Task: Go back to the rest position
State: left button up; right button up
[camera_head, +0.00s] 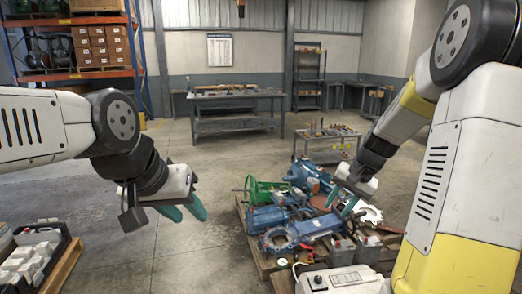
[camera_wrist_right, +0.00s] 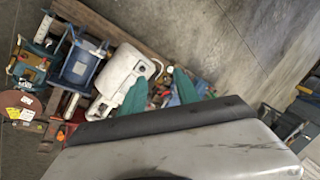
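My left gripper (camera_head: 188,210) is at the left middle of the head view, above bare floor. Its two teal fingers are apart with nothing between them. My right gripper (camera_head: 342,202) hangs over the pallet load at the right. Its teal fingers also show in the right wrist view (camera_wrist_right: 160,92), apart, with no held thing visible between them. The pallet (camera_head: 243,222) carries blue machine parts (camera_head: 312,228), a green handwheel part (camera_head: 262,190) and other hardware. My right arm hides part of the load's right side.
A white box-shaped device (camera_head: 342,279) is at the bottom edge. A cart (camera_head: 328,146), a workbench (camera_head: 235,122) and an orange-beamed rack (camera_head: 75,73) stand behind. The floor between bin and pallet is clear.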

jog(key=s+a+r+n+t, duration=0.1)
jog(key=s+a+r+n, duration=0.2)
jog(key=s+r, duration=0.3)
jog(key=s+a+r+n+t, duration=0.2)
jog(key=s+a+r, duration=0.3)
jog(key=s, duration=1)
jog(key=shift+s+a+r+n+h, duration=0.3)
jog(key=shift+s+r+n+h, duration=0.15)
jog(key=shift+r, duration=0.45)
jog(key=shift+w, duration=0.1)
